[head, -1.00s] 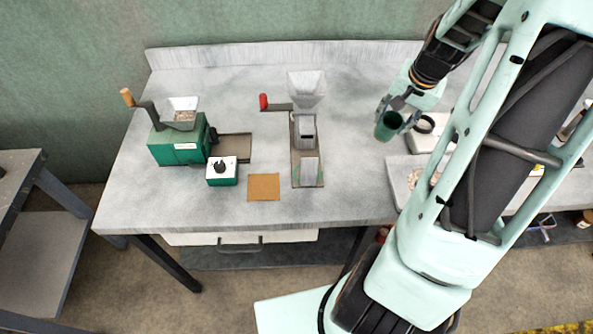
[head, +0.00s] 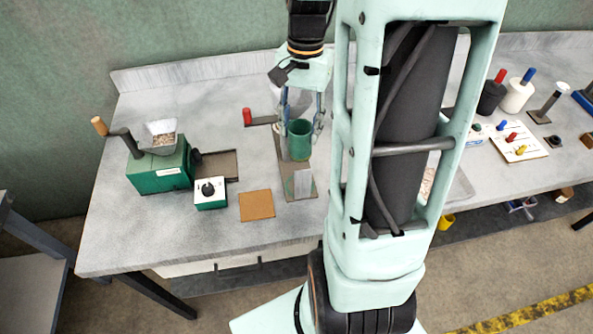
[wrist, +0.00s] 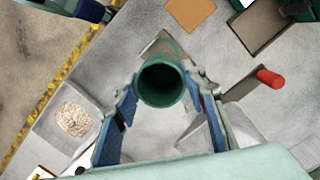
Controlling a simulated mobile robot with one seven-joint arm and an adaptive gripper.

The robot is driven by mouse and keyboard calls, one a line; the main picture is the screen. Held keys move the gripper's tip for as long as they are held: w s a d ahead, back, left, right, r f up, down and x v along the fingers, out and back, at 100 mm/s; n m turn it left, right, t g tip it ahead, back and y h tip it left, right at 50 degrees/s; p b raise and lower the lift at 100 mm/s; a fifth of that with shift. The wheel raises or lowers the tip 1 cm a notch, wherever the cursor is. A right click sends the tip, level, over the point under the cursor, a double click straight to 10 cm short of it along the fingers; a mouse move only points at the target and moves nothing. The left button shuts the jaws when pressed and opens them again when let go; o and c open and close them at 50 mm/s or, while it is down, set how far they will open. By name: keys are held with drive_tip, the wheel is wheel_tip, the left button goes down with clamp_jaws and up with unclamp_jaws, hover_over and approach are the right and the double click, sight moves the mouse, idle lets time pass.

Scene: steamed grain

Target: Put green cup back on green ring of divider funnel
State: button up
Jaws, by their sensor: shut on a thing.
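My gripper (head: 301,118) is shut on the green cup (head: 299,146) and holds it in front of the metal mill with the red handle (head: 247,117). In the wrist view my gripper (wrist: 163,88) has one finger on each side of the green cup (wrist: 163,57), whose round mouth faces the camera. The cup's inside looks dark; I cannot tell whether anything is in it. I cannot make out a green ring or pick out the divider funnel for sure; my arm covers part of the bench.
The green grinder (head: 160,172), a small green-and-white box (head: 209,193) and a brown square (head: 256,205) stand left of the mill. In the wrist view a grey tray with grain (wrist: 49,126) lies at left. Bench front left is clear.

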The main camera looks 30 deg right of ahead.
wheel_tip(320, 180, down, 14)
idle(0.4)
drive_tip(key=o, duration=1.2)
drive_tip(key=shift+f, duration=0.1)
drive_tip(key=shift+o, duration=0.2)
drive_tip(key=r, duration=0.8)
drive_tip(key=w+d+r, duration=0.1)
drive_tip(key=r, duration=0.3)
drive_tip(key=shift+r, duration=0.1)
